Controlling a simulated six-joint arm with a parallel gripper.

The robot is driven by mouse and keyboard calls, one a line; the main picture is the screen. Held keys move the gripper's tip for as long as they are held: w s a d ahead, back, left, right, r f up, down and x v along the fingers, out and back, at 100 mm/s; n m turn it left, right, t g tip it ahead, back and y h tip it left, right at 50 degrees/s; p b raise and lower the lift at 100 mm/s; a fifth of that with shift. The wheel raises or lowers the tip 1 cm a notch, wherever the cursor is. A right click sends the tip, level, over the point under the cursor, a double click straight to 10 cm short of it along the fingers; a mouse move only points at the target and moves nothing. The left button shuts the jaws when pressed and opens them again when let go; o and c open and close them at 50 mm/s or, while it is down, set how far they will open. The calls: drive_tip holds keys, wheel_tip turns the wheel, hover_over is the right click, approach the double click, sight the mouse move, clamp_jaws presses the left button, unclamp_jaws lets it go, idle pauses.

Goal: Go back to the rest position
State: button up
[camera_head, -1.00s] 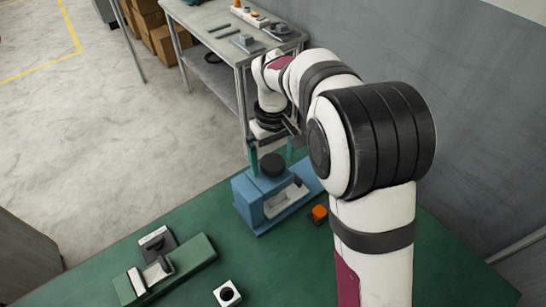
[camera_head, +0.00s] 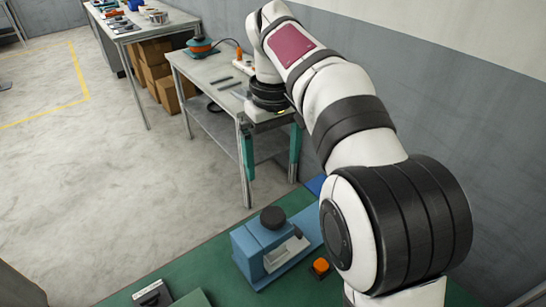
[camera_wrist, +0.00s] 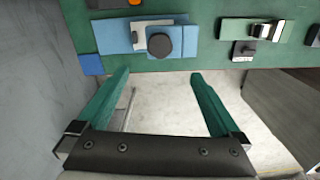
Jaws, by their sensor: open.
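My gripper (camera_head: 271,154) is raised beyond the far edge of the green bench, its two teal fingers pointing down and spread apart with nothing between them. In the wrist view my gripper (camera_wrist: 160,95) is also open and empty, with floor between the fingers. The blue device (camera_head: 262,249) with a round black knob (camera_head: 273,217) stands on the green bench below and in front of the gripper, apart from it. It also shows in the wrist view, where the blue device (camera_wrist: 112,38) lies above the fingertips.
The green bench top (camera_head: 205,266) also holds an orange button box (camera_head: 320,267) and a black-and-white piece (camera_head: 152,294). A grey metal table (camera_head: 207,68) stands behind, close to the gripper. A grey wall (camera_head: 420,90) is at right; open floor (camera_head: 80,180) lies at left.

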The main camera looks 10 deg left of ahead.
drive_tip(key=s+d+m, duration=0.5)
drive_tip(key=s+d, duration=0.3)
drive_tip(key=s, duration=0.2)
drive_tip(key=s+d+f+m+y, duration=0.1)
drive_tip(key=s+f+m, duration=0.3)
drive_tip(key=s, duration=0.4)
drive_tip(key=s+d+f+m, duration=0.3)
drive_tip(key=s+f, duration=0.3)
drive_tip(key=s, duration=0.3)
drive_tip(key=shift+s+d+f+m+y, duration=0.2)
drive_tip(key=shift+d+f+m+y, duration=0.1)
drive_tip(key=shift+d+m+y, duration=0.15)
